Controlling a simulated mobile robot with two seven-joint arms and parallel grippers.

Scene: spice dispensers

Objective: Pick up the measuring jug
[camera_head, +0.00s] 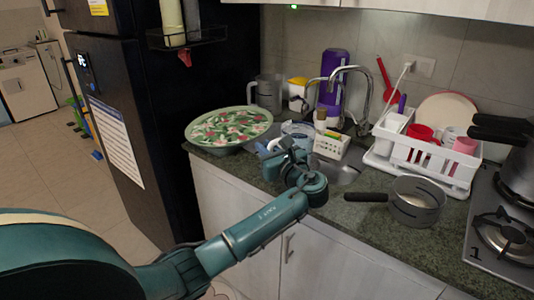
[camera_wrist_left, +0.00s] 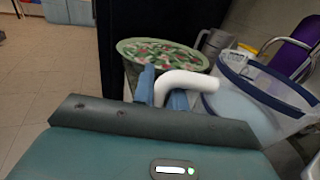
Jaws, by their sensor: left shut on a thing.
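The measuring jug (camera_head: 298,128) stands on the counter near the sink, a clear vessel partly hidden behind my left arm in the head view. In the left wrist view the jug (camera_wrist_left: 248,108) shows its dark blue rim and a thick white handle. My left gripper (camera_head: 268,150) reaches the jug from its left side. In the left wrist view its blue fingertips (camera_wrist_left: 163,92) are shut on the white handle. The lower part of the jug is hidden there by the gripper body. My right gripper is not in view.
A floral-covered basin (camera_head: 228,126) stands left of the jug, with a grey pitcher (camera_head: 268,92) behind. A faucet (camera_head: 350,85), sponge caddy (camera_head: 331,144) and white dish rack (camera_head: 425,153) lie to the right. A saucepan (camera_head: 416,200) sits near the counter front, beside the stove (camera_head: 500,235).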

